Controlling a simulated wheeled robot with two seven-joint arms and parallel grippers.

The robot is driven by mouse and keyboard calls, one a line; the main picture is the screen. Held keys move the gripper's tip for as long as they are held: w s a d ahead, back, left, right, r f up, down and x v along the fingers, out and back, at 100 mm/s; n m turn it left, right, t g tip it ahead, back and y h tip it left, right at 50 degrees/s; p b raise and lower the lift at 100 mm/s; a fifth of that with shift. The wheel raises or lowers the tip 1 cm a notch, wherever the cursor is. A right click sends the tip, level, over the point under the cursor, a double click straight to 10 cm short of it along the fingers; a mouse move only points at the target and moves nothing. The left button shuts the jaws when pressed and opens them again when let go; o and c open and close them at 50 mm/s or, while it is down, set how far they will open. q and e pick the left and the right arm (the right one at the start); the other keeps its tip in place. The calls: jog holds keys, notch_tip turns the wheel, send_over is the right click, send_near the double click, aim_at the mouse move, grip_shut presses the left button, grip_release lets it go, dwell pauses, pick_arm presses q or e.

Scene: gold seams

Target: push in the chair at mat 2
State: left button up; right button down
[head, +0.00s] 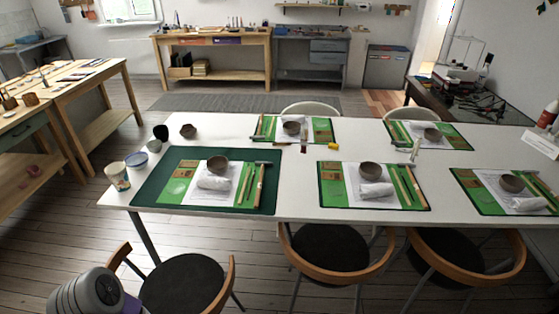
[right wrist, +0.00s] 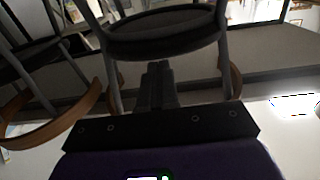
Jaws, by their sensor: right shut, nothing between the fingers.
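Three chairs with dark round seats and curved wooden backs stand along the table's near side. The left chair (head: 185,283) is farther out from the table edge, at the bottom of the head view. The middle chair (head: 330,250) and the right chair (head: 465,252) sit partly under the edge. I cannot read any mat number. Near-side green mats are the left mat (head: 150,195), middle mat (head: 330,190) and right mat (head: 470,195). In the right wrist view my right gripper (right wrist: 158,72) is shut and empty, below a dark chair seat (right wrist: 160,32); contact is unclear. My left gripper is out of view.
The white table (head: 290,200) carries bowls, rolled cloths and tools on its mats. Two pale chairs (head: 310,108) (head: 412,113) stand on the far side. Wooden benches (head: 100,85) stand at left. Another chair's wooden back (right wrist: 50,120) shows in the right wrist view. Open floor lies left of the table.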

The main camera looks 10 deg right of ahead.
jog(key=a+r+g+y+p, duration=0.3)
jog(key=a+r+g+y, duration=0.3)
jog(key=a+r+g, duration=0.35)
jog(key=s+a+r+g+y+p, duration=0.1)
jog(key=s+a+r+g, duration=0.2)
jog(key=s+r, duration=0.3)
jog(key=s+a+r+g+y+p, duration=0.1)
jog(key=s+a+r+g, duration=0.3)
jog(key=s, duration=0.8)
notch_tip(320, 180, up, 3)
jog(key=shift+a+f+y, duration=0.1)
jog(key=shift+a+y, duration=0.3)
jog(key=shift+a, duration=0.8)
